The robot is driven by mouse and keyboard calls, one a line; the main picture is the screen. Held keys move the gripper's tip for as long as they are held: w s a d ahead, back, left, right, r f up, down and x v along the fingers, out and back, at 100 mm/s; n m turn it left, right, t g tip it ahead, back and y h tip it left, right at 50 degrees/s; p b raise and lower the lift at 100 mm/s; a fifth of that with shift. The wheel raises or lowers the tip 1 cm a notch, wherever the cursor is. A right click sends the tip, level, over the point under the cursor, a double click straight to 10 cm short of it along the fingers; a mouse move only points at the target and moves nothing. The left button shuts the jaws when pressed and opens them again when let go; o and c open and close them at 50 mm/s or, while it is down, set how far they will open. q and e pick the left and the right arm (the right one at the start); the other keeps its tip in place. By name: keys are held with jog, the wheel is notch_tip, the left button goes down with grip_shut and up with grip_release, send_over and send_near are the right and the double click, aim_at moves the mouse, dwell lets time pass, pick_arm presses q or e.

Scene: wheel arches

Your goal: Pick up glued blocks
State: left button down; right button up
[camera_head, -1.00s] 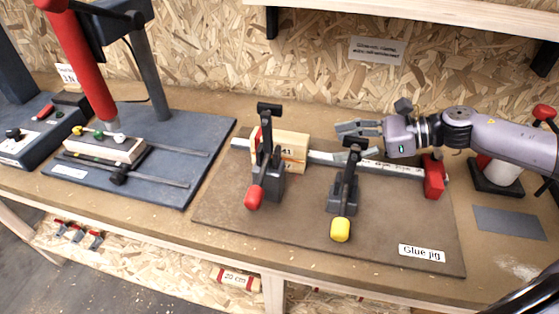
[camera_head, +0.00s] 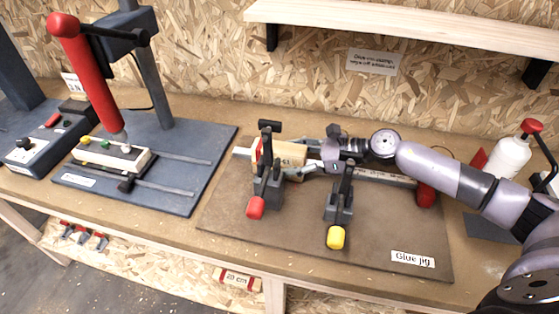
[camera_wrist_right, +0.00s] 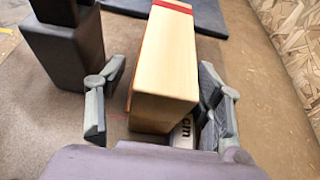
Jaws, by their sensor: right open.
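The glued blocks (camera_head: 289,152) are pale wood with a red seam, lying on the ruler rail of the glue jig (camera_head: 290,226). They also show in the right wrist view (camera_wrist_right: 170,70), with the seam near the top edge. My right gripper (camera_head: 312,163) is open at their right end. In the wrist view its fingers (camera_wrist_right: 157,108) stand on either side of the near end, with a visible gap on the left and a narrower one on the right. The red-handled clamp (camera_head: 267,188) stands in front of the blocks and partly hides them. My left gripper is out of view.
A yellow-handled clamp (camera_head: 340,203) stands just in front of my right gripper. A red stop (camera_head: 426,194) is at the rail's right end. A white bottle (camera_head: 510,157) stands right, a blue press (camera_head: 155,165) left. A shelf (camera_head: 400,22) overhangs the back.

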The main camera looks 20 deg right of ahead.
jog(key=shift+x, duration=0.8)
jog(key=shift+s+d, duration=0.1)
jog(key=shift+c, duration=0.3)
jog(key=c, duration=1.3)
